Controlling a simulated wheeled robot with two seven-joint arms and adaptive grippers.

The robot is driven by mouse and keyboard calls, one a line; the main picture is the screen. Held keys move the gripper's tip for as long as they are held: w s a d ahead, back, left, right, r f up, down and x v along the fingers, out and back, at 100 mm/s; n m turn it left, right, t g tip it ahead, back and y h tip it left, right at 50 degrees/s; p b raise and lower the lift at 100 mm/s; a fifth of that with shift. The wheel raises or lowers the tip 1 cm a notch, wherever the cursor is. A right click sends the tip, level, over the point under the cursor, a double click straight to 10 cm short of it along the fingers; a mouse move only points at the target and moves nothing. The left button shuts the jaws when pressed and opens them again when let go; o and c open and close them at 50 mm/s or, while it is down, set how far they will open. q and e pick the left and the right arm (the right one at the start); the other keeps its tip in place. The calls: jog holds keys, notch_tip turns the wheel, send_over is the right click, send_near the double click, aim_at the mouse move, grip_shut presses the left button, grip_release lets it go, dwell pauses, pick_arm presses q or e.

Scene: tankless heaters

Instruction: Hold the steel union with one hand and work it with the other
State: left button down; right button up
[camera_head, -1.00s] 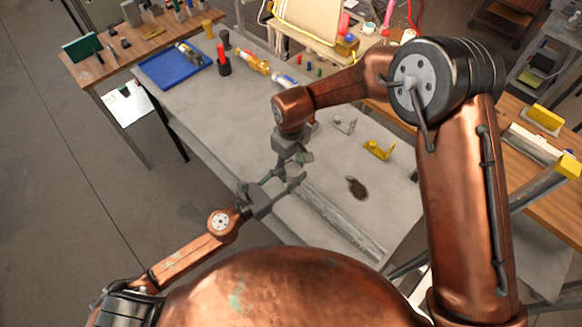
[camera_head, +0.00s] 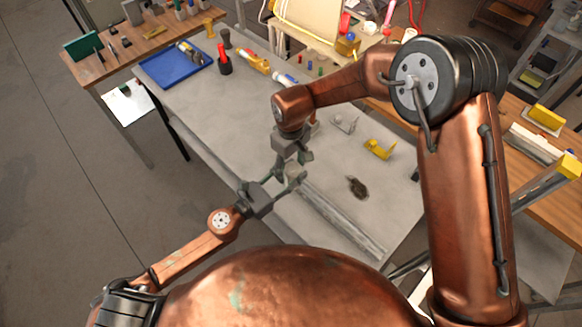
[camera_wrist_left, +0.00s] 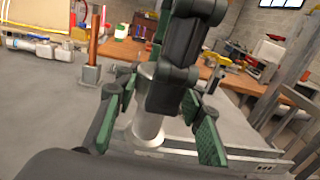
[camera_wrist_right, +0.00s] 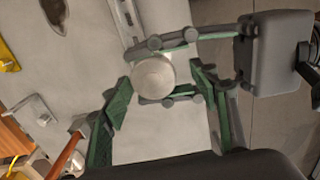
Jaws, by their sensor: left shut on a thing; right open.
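The steel union shows as a pale cylinder (camera_wrist_left: 149,122) in the left wrist view and as a round grey end (camera_wrist_right: 153,76) in the right wrist view. In the head view it is small and partly covered (camera_head: 292,172). My left gripper (camera_head: 283,180) reaches in from the left and is shut on the union from the side; its fingers lie on either side of it in the right wrist view. My right gripper (camera_head: 292,160) points down from above. Its green-padded fingers (camera_wrist_right: 160,92) are spread around the union's end, apart from it.
A grey table (camera_head: 225,118) lies beneath, with a long metal rail (camera_head: 340,222) beside the grippers. A blue tray (camera_head: 172,66) sits at the far left.

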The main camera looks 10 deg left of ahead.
notch_tip(320, 180, up, 4)
jog(key=shift+r, duration=0.1)
jog(key=r, duration=0.3)
jog(key=shift+w+d+r, duration=0.15)
jog(key=shift+d+r, duration=0.05)
jog(key=shift+d, duration=0.1)
jog(key=shift+c, duration=0.4)
jog(key=shift+f, duration=3.9)
jog(key=c, duration=1.2)
jog(key=shift+a+n, duration=0.1)
jog(key=shift+n, duration=1.6)
jog(key=o, duration=1.3)
